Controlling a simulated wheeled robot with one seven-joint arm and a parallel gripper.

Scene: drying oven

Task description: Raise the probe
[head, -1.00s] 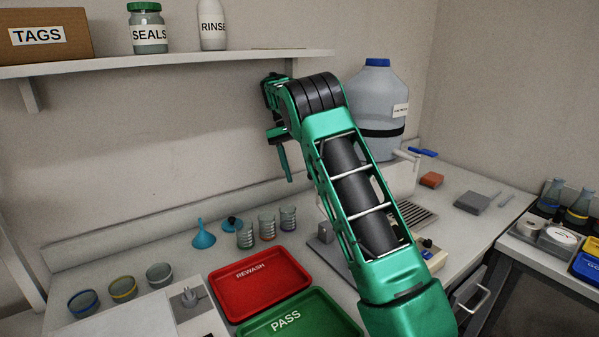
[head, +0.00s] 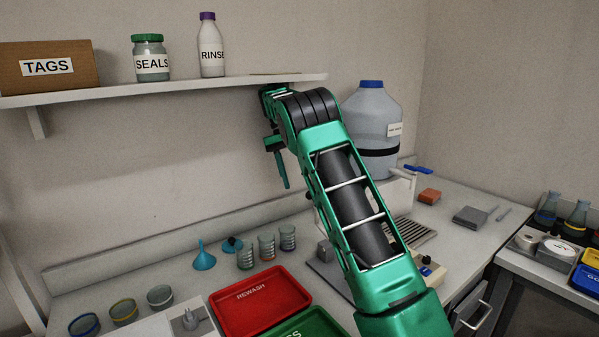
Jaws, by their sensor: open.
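My green arm reaches up and away across the bench. My gripper (head: 283,178) hangs at its far end, below the shelf and in front of the back wall. It is seen nearly side-on with its fingers down, open, with nothing seen in it. It is high above the bench and touches nothing that I can see. I cannot make out the probe for certain. A grey plate with a block (head: 326,256) stands on the bench, partly hidden behind my arm.
A red REWASH tray (head: 262,300) and a green PASS tray (head: 312,325) lie in front. Several glass beakers (head: 267,243) and a blue funnel (head: 204,258) stand behind them. A large jug (head: 372,125) stands right of my arm. The shelf (head: 180,88) is above left.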

